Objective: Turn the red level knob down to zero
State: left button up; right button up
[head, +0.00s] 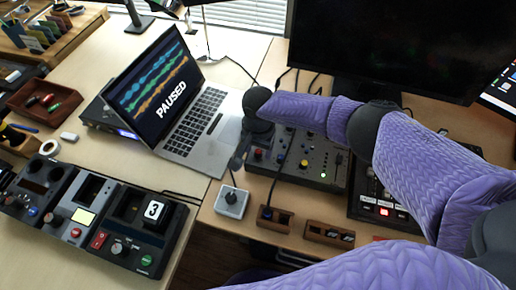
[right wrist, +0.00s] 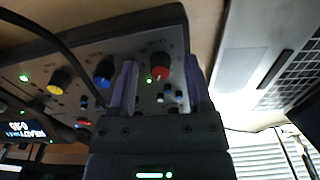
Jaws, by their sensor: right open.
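The red level knob (right wrist: 160,67) sits on the grey mixer panel (right wrist: 142,48) in the right wrist view. In the head view the knob (head: 258,155) shows small at the mixer's (head: 322,160) left end. My right gripper (right wrist: 159,61) is open, with one finger on each side of the red knob in its wrist view. Clear gaps show between knob and fingers there; depth is hard to tell. In the head view the right gripper (head: 240,152) is dark and small beside the mixer's left end. My left gripper is not in view.
A blue knob (right wrist: 104,70) and a yellow knob (right wrist: 59,81) stand in the same row. The laptop (head: 205,125) reads PAUSED, left of the mixer. A small grey joystick box (head: 232,203) and wooden blocks (head: 328,234) lie in front. A dark monitor (head: 395,50) stands behind.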

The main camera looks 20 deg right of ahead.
jog(key=shift+c, duration=0.3)
grip_shut()
jog(key=shift+r, duration=0.1)
